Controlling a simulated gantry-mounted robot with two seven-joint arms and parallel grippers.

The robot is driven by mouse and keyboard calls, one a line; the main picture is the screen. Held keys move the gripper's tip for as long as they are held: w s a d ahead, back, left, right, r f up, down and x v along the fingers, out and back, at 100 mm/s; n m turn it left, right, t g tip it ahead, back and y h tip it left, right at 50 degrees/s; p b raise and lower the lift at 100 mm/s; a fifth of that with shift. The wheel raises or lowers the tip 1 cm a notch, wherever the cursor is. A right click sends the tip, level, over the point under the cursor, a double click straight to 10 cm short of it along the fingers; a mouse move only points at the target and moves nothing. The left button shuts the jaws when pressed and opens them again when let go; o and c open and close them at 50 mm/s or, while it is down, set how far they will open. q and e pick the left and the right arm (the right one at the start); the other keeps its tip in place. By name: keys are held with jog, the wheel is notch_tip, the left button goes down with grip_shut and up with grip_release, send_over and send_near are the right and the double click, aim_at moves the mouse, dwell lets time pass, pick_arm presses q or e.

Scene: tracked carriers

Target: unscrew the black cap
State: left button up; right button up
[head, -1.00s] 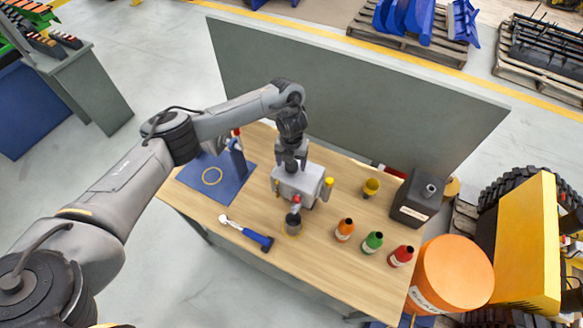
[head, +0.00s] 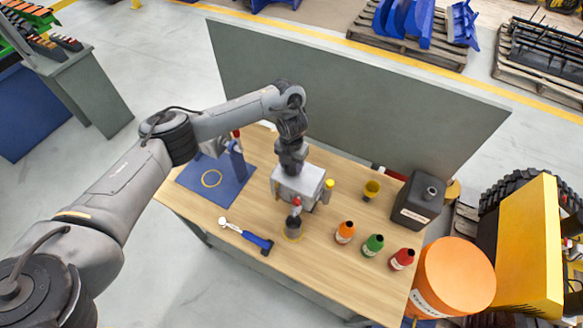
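My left gripper (head: 291,166) points down onto the top of a light grey block-shaped unit (head: 311,189) on the wooden table. The unit has a yellow cap (head: 329,183) on its right and a red cap (head: 296,202) at its front. I cannot make out the black cap; the gripper and wrist cover the top of the unit. The fingertips are too small and hidden to tell open from shut. My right gripper is not in view.
A dark cup-like part (head: 292,229) stands at a yellow ring in front of the unit. A blue-handled tool (head: 256,240), blue mat (head: 218,190), orange bottle (head: 345,233), green bottle (head: 372,245), red bottle (head: 402,258), yellow cup (head: 371,189) and black canister (head: 420,198) surround it. A grey panel (head: 350,95) stands behind.

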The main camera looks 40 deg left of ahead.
pick_arm(q)
jog(key=shift+c, duration=0.6)
jog(key=shift+r+p, duration=0.1)
jog(key=shift+p, duration=0.2)
jog(key=n+p, duration=0.6)
jog(key=n, duration=0.1)
jog(key=shift+s+r+n, duration=0.1)
jog(key=shift+r+n, duration=0.1)
jog(key=shift+n, duration=0.1)
jog(key=shift+f+n, duration=0.1)
jog(key=shift+n, duration=0.5)
jog(key=shift+f+n+p, duration=0.1)
jog(key=shift+n+p, duration=0.25)
jog(key=shift+n, duration=0.05)
jog(key=shift+f, duration=0.1)
